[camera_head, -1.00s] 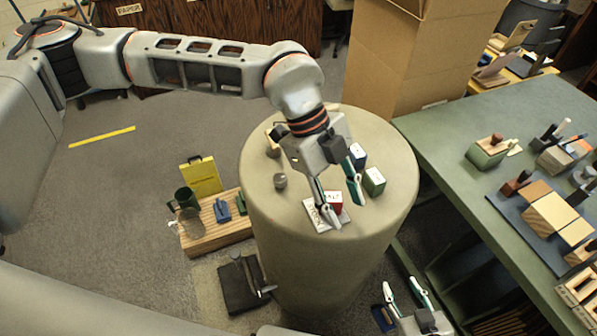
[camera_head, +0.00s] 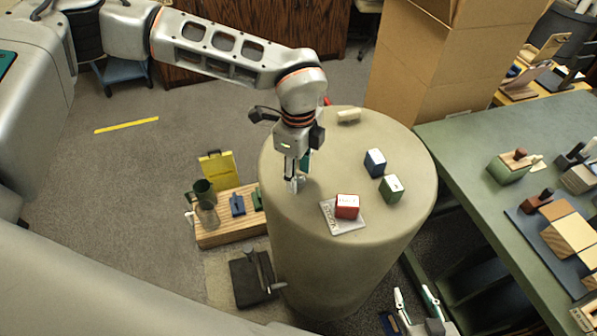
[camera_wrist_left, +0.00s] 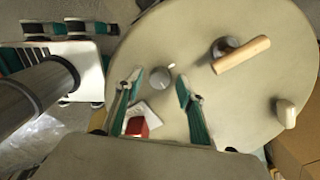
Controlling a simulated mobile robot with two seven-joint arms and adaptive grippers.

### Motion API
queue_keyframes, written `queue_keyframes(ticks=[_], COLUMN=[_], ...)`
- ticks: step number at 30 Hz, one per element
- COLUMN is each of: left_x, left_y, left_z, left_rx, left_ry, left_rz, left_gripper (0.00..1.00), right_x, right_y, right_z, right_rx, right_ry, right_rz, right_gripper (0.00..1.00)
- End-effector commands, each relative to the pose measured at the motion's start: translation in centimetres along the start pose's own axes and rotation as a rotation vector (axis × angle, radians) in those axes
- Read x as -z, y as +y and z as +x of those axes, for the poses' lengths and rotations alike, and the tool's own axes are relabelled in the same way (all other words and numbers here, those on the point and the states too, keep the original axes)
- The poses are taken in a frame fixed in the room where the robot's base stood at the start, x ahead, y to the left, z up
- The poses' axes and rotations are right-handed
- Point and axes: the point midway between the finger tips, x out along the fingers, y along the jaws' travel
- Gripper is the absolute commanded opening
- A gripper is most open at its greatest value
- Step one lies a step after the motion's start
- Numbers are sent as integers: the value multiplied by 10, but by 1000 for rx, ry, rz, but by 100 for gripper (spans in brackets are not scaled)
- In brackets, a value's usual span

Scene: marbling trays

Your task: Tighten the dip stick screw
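A small grey round knob (camera_wrist_left: 160,77), perhaps the dip stick screw, is on the round beige tabletop (camera_wrist_left: 220,120) in the left wrist view. A tiny pale piece (camera_wrist_left: 172,65) is beside it. My left gripper (camera_wrist_left: 159,80) is open, with its green-backed fingers spread on either side of the knob in the picture; contact cannot be told. In the head view my left gripper (camera_head: 295,184) points down over the left part of the drum top and hides the knob. My right gripper (camera_head: 414,293) is open and empty at the bottom right, below the drum.
A red block (camera_head: 346,206) sits on a white card (camera_head: 335,222). Blue (camera_head: 375,163) and green (camera_head: 391,188) blocks stand to the right. A wooden handle (camera_wrist_left: 242,54) and a cream piece (camera_wrist_left: 286,112) are also on top. A green table (camera_head: 470,170) is at right.

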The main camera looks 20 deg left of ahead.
Motion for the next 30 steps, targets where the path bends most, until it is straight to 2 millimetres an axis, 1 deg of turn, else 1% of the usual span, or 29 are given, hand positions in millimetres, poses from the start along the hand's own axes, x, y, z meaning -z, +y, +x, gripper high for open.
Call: queue_keyframes(ticks=[3,10,11,12,14,15,23,30], left_x=[0,0,0,0,0,0,0,0], left_y=[0,0,0,0,0,0,0,0], left_z=[4,5,5,5,5,5,5,7], left_rx=[1,1,1,1,0,0,1,0], left_ry=[1,1,1,1,1,1,1,1], left_rz=[1,2,2,2,2,2,13,102], left_gripper=[39,39,31,20,5,0,0,0], right_x=[0,0,0,0,-1,-1,-4,-11], right_y=[0,0,0,0,0,0,0,-2], right_z=[0,0,0,0,0,0,0,5], right_rx=[0,0,0,0,0,0,1,1], right_ry=[0,-1,-1,-1,-2,-3,-5,-7], right_rz=[0,0,0,0,-1,0,-1,0], right_gripper=[40,40,40,40,40,40,40,40])
